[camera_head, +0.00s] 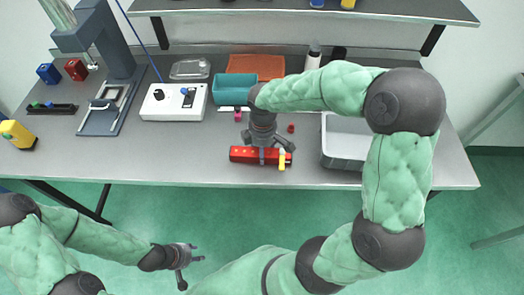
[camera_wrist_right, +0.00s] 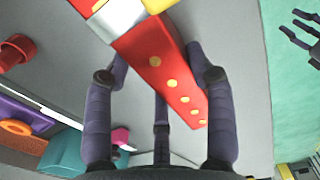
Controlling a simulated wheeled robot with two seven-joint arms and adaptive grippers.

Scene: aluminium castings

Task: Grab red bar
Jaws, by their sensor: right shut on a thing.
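The red bar (camera_head: 240,154) lies near the front edge of the grey bench, long side along the edge. In the right wrist view the red bar (camera_wrist_right: 165,70) has a row of gold dots and runs between the fingers. My right gripper (camera_head: 263,146) comes down over the bar's middle, its fingers shut around it. In the wrist view, the right gripper (camera_wrist_right: 157,68) has fingers on both sides of the bar. A yellow and white piece (camera_head: 282,158) is at the bar's right end. My left gripper (camera_head: 190,264) is open and empty, in front of the bench.
A grey tray (camera_head: 342,164) stands right of the bar, partly behind my right arm. A teal bin (camera_head: 233,89) and an orange tray (camera_head: 268,67) are behind. A small red part (camera_head: 291,128) lies nearby. A white control box (camera_head: 172,112) stands left.

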